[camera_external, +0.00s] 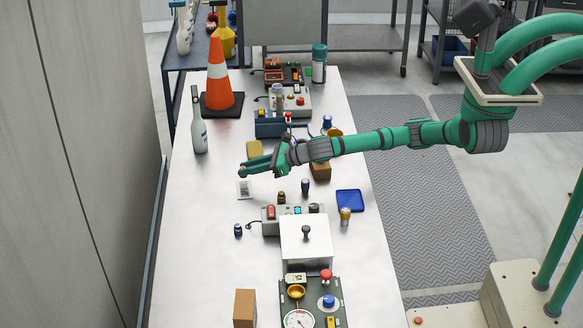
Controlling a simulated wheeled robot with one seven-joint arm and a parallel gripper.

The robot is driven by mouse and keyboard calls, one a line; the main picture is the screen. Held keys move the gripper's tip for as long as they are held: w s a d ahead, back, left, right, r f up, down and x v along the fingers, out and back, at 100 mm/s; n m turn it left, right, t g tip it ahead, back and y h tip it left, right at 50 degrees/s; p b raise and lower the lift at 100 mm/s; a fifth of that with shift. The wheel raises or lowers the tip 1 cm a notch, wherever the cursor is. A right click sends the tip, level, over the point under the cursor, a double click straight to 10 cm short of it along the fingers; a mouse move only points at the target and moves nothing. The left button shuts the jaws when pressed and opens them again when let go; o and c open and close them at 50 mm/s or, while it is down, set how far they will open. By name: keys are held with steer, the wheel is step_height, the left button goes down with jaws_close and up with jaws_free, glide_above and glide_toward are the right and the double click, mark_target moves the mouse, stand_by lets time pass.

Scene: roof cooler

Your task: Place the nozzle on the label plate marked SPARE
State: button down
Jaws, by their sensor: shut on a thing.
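My gripper (245,170) is at the end of the green arm, which reaches in from the right over the table. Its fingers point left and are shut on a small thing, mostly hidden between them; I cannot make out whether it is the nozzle. A small pale plate with dark marks (243,189) lies on the table just below the fingertips in the picture. I cannot read its marks, so I cannot tell whether it says SPARE. The gap between gripper and plate is also unclear. No nozzle is clearly identifiable elsewhere.
A dark small bottle (238,230), a control box (271,212) and a white lidded box (306,240) stand nearer. A white spray bottle (199,128) and an orange cone (218,80) stand farther back. A blue tray (349,201) is right. The table's left side is mostly clear.

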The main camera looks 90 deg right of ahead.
mark_target(250, 184)
steer(key=shift+f, duration=1.45)
steer(key=shift+f, duration=0.15)
steer(key=c, duration=1.6)
jaws_free()
steer(key=shift+o, duration=0.2)
steer(key=shift+s+r, duration=0.1)
steer(key=shift+r, duration=0.1)
steer(key=v, duration=1.1)
steer(key=shift+s+a+r, duration=0.2)
steer(key=shift+s, duration=0.15)
